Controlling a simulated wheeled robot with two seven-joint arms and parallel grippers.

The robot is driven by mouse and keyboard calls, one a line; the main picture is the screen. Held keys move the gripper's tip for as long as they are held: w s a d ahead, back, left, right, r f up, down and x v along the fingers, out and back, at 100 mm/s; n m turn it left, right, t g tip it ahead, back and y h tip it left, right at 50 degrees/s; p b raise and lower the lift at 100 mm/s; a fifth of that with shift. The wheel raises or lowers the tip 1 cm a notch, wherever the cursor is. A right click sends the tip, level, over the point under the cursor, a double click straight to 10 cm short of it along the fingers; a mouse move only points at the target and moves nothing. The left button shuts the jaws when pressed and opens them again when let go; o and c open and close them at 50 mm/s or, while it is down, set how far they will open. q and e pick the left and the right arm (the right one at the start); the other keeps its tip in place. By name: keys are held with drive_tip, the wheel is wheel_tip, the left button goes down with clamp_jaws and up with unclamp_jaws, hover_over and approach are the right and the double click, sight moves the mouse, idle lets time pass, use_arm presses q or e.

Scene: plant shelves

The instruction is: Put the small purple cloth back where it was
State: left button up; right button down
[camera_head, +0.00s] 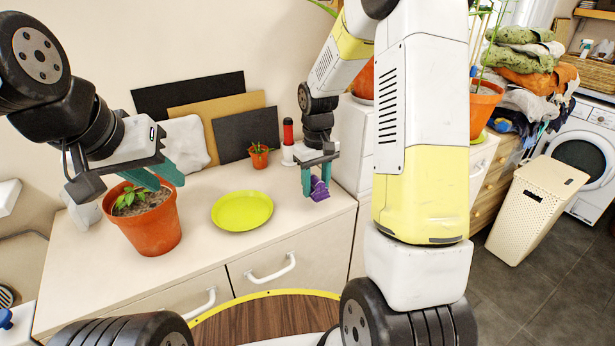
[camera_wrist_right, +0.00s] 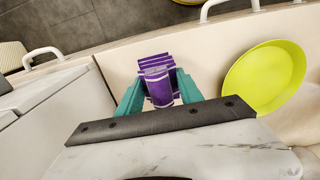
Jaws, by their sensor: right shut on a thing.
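The small purple cloth (camera_head: 320,190) with pale stripes is pinched between the teal fingers of my right gripper (camera_head: 315,180), near the counter's front right part. In the right wrist view the cloth (camera_wrist_right: 158,80) is folded and bunched between the fingertips of the right gripper (camera_wrist_right: 158,92). I cannot tell whether the cloth touches the counter. My left gripper (camera_head: 155,178) has its fingers apart, over the large terracotta pot (camera_head: 153,232) with a small green plant, and appears empty.
A yellow-green saucer (camera_head: 242,211) lies on the counter (camera_head: 215,258), left of the cloth. A tiny potted plant (camera_head: 259,158), a red-and-white bottle (camera_head: 288,140) and leaning boards (camera_head: 248,132) stand behind. A white cabinet (camera_head: 352,140) rises at the right. The counter's front middle is bare.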

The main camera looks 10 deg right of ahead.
sight(317, 178)
drive_tip(key=w, duration=0.1)
drive_tip(key=w+d, duration=0.1)
drive_tip(key=w, duration=0.1)
drive_tip(key=shift+f, duration=1.9)
drive_tip(key=shift+f, duration=0.1)
drive_tip(key=c, duration=0.8)
unclamp_jaws()
drive_tip(key=shift+o, duration=0.2)
